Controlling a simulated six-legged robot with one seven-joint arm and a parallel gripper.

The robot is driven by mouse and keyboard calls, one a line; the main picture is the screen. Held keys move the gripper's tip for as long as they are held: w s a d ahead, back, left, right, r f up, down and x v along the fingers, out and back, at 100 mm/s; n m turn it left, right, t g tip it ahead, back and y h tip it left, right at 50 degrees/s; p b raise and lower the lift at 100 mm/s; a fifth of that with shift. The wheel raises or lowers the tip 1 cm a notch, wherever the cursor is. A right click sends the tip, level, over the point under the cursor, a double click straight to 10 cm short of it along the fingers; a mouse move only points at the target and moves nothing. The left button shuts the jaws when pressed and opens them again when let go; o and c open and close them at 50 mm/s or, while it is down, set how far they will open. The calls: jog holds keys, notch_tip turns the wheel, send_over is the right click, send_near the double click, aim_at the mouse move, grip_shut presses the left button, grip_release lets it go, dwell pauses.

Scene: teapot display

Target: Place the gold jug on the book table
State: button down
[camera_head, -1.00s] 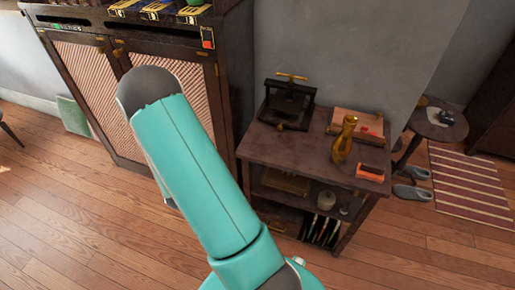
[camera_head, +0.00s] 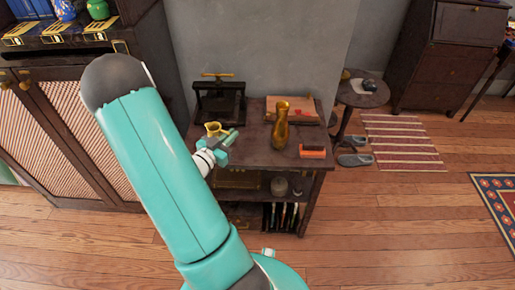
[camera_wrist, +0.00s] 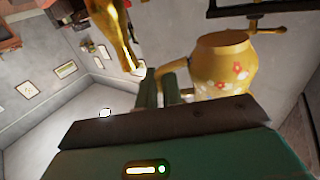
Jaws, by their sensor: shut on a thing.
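The gold jug (camera_head: 213,128) shows small at the left part of the table in the head view, partly hidden by my gripper. In the wrist view the gold jug (camera_wrist: 222,65) is large, with red and white flowers and its handle towards the fingers. My gripper (camera_head: 228,138) is shut on the jug, at its handle side; the fingers (camera_wrist: 162,88) show beside it in the wrist view. The dark wooden book table (camera_head: 255,158) stands against the grey wall. The jug is over or on its top; I cannot tell if it touches.
On the table stand a tall gold vase (camera_head: 281,125), a dark press (camera_head: 220,103), a flat book-like item (camera_head: 292,110) and a red-orange block (camera_head: 312,151). A round side table (camera_head: 362,94) and slippers (camera_head: 355,160) are to the right. A cabinet (camera_head: 75,140) is at left.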

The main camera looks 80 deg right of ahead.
jog(key=s+d+f, duration=0.3)
jog(key=s+d, duration=0.1)
jog(key=s, duration=0.1)
send_over(258, 156)
jog(key=f, duration=0.4)
jog(key=shift+w+a+f, duration=0.15)
jog(key=shift+w+f, duration=0.05)
jog(key=shift+f, duration=0.1)
jog(key=shift+s+f, duration=0.1)
jog(key=shift+f, duration=0.15)
jog(key=shift+s+d+f, duration=0.1)
jog(key=shift+d+f, duration=0.1)
jog(key=shift+f, duration=1.45)
jog(key=shift+f, duration=0.1)
jog(key=c, duration=1.6)
grip_release()
jog(key=shift+o, duration=0.2)
